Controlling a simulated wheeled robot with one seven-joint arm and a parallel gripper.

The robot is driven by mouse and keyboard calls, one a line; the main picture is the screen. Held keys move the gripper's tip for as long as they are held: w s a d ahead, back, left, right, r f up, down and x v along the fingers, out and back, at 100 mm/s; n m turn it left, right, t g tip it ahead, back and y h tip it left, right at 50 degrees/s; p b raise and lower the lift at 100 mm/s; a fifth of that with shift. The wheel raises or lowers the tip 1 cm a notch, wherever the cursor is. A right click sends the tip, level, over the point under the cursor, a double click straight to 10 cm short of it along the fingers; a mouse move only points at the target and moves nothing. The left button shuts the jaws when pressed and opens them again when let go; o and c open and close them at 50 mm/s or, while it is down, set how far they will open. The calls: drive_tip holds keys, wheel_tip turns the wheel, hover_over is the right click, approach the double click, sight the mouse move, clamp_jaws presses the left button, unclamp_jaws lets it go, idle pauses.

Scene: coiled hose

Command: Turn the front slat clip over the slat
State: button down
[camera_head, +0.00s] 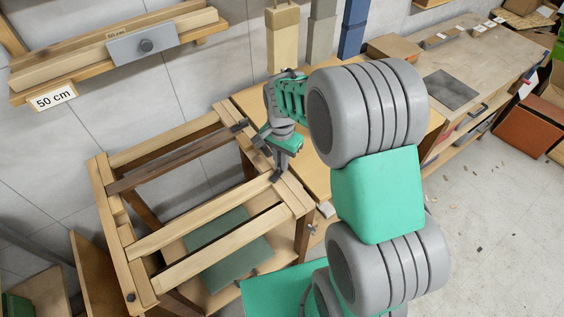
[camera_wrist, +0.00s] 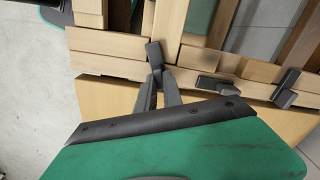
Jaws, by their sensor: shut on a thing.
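The front slat clip (camera_wrist: 154,52) is a small dark grey bar at the rail end of a pale wooden slat (camera_wrist: 171,32) in the wrist view. My gripper (camera_wrist: 158,92) is shut on it, with both fingers close together behind it. In the head view my gripper (camera_head: 279,170) reaches down to the right rail of the wooden frame (camera_head: 292,193), near the end of a front slat (camera_head: 232,216). The fingers and the wrist partly hide the clip there. I cannot tell how far the clip lies over the slat.
More dark clips sit further along the rail (camera_wrist: 207,88) (camera_wrist: 286,90). A dark slat (camera_head: 170,163) lies towards the frame's back. A green panel (camera_head: 240,250) lies below the slats. A workbench (camera_head: 480,60) stands at the back right. Open floor (camera_head: 480,230) is at right.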

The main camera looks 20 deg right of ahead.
drive_tip(key=shift+m+b, duration=0.35)
drive_tip(key=shift+m, duration=1.95)
drive_tip(key=shift+w+r, duration=0.1)
drive_tip(key=c, duration=1.5)
unclamp_jaws()
wheel_tip(320, 180, up, 8)
drive_tip(key=shift+f+b, duration=0.15)
drive_tip(key=shift+b, duration=0.4)
